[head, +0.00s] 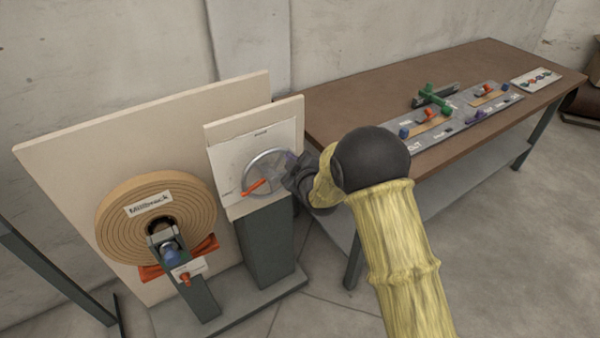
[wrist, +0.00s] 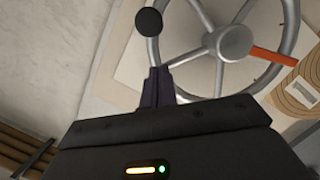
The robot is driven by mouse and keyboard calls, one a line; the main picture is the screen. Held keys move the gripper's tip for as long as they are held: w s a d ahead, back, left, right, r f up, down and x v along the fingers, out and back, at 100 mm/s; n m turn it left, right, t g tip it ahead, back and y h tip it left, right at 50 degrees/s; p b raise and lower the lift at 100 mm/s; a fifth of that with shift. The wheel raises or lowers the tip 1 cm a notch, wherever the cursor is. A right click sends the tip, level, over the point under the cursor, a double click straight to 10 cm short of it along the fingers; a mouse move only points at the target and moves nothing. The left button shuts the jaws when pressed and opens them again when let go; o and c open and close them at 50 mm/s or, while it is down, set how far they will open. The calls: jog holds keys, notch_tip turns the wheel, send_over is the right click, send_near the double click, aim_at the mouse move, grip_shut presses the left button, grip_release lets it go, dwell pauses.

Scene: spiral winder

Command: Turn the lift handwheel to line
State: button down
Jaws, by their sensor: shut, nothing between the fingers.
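The lift handwheel (head: 268,173) is a grey spoked wheel on a pale panel above a dark pedestal. It has an orange mark (head: 254,188) at its lower left in the head view. In the wrist view the wheel (wrist: 228,42) fills the upper right, with an orange spoke-like bar (wrist: 272,55) right of the hub and a dark round knob (wrist: 149,21) at its left rim. My gripper (wrist: 157,72) is shut, its dark fingertips beside the wheel's left rim, below the knob. Whether they touch the rim I cannot tell. In the head view my wrist hides the wheel's right side.
A large tan roll (head: 115,222) labelled Millbrock stands left of the wheel on a bracket. A brown workbench (head: 338,106) with grey panels, coloured knobs and a card (head: 535,79) is on the right. The grey floor in front is clear.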

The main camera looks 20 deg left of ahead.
jog(key=b+v, duration=0.1)
jog(key=v, duration=0.9)
jog(key=shift+s+r+b, duration=0.3)
jog(key=shift+r+b, duration=0.05)
jog(key=shift+r, duration=0.05)
jog(key=shift+w+d, duration=0.1)
jog(key=s+d+r+m+g+h+p, duration=0.1)
jog(key=d+r+m+h+p, duration=0.25)
jog(key=d, duration=0.75)
jog(key=d+r+m+g+h+p, duration=0.1)
jog(key=d+r+m+h+p, duration=0.25)
jog(key=d, duration=0.75)
jog(key=s+d+r+m+g+h+p, duration=0.2)
jog(key=s+d+m+g, duration=0.1)
jog(key=s+d+m, duration=0.2)
jog(key=s+d+r+m+g+h+p, duration=0.2)
jog(key=s+d+m, duration=0.3)
jog(key=s+d, duration=0.4)
jog(key=s+g+p, duration=0.1)
jog(key=s, duration=0.2)
jog(key=shift+s+d+m+g, duration=0.2)
jog(key=shift+d+m+g, duration=0.1)
jog(key=shift+d+g, duration=0.1)
